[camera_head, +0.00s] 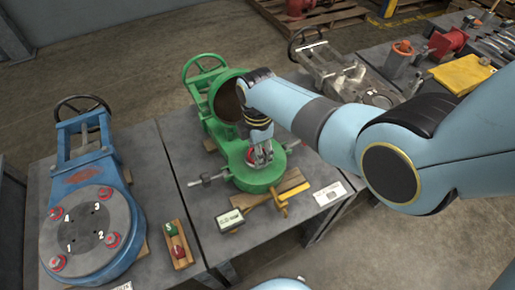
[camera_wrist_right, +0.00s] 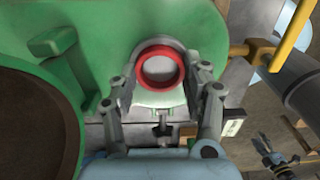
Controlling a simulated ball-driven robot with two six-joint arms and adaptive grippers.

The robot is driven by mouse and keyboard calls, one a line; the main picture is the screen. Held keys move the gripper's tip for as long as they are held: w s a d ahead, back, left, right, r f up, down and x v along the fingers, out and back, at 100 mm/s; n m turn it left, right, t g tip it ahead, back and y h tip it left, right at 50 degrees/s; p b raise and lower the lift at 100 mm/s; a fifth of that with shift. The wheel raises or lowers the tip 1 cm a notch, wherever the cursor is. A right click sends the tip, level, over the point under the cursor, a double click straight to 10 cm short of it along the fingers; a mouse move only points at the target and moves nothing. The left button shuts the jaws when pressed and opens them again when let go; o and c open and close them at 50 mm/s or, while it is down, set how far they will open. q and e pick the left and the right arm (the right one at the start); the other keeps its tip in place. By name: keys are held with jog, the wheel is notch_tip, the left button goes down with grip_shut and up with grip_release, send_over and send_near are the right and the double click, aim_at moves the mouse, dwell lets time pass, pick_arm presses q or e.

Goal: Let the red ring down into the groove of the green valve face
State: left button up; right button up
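The red ring (camera_wrist_right: 159,68) sits between the two fingertips of my right gripper (camera_wrist_right: 159,84) in the wrist view, and the fingers appear to meet its sides. In the head view the right gripper (camera_head: 261,158) points down over the round face of the green valve (camera_head: 260,180), with a bit of the ring showing red beside the fingers. A grey round seat shows through and around the ring in the wrist view. The groove is mostly hidden, and I cannot tell whether the ring touches the face. My left gripper is not in view.
A blue valve (camera_head: 92,225) with a numbered face stands on the left table. A tray with green and red pieces (camera_head: 178,245), a small display box (camera_head: 230,220) and a yellow-handled tool (camera_head: 283,197) lie in front of the green valve. A grey valve (camera_head: 335,68) stands behind.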

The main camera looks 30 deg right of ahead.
jog(key=o, duration=0.5)
notch_tip(320, 180, up, 12)
dwell(0.5)
dwell(0.3)
